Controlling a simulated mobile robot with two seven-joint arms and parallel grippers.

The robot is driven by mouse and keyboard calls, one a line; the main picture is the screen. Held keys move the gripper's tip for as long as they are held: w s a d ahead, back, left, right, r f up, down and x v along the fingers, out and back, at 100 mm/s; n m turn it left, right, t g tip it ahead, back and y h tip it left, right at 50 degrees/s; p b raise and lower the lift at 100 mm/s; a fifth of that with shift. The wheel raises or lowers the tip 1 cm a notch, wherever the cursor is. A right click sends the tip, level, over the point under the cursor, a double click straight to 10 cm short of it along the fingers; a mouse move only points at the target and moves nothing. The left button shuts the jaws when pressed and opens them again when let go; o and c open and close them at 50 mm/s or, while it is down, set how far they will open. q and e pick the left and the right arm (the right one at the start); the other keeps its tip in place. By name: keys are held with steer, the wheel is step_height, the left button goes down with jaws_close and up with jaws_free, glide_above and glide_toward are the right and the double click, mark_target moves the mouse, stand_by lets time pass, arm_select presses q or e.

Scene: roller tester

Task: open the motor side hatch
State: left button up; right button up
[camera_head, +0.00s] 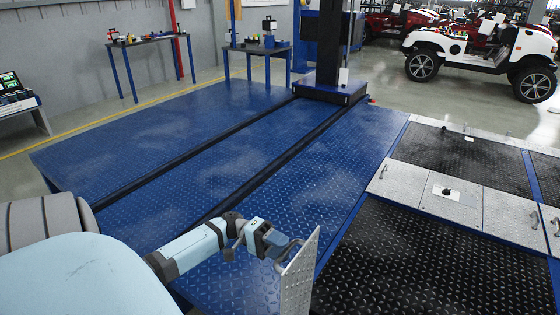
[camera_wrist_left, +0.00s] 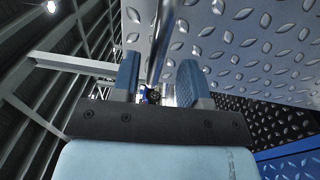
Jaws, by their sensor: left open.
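A silver diamond-plate hatch (camera_head: 300,278) stands raised and steeply tilted at the bottom middle of the head view. Its patterned face (camera_wrist_left: 245,45) fills the upper right of the left wrist view. A bent metal handle (camera_head: 287,252) sticks out from its left side. My left gripper (camera_head: 272,243) is at this handle, left of the plate. In the left wrist view my left gripper (camera_wrist_left: 160,82) has its blue fingers apart, with the handle bar (camera_wrist_left: 161,42) passing between them. Whether a finger touches the bar cannot be told. My right gripper is not in view.
Flat silver covers (camera_head: 455,200) with small handles lie right of the raised hatch, beside black tread plates (camera_head: 430,265). A blue platform (camera_head: 200,145) spreads behind my arm, with a dark column (camera_head: 328,45) at its back. Tool tables (camera_head: 150,40) stand farther back.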

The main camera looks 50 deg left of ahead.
arm_select(q)
steer(key=v, duration=1.4)
steer(key=shift+p, duration=0.3)
steer(key=shift+d, duration=0.1)
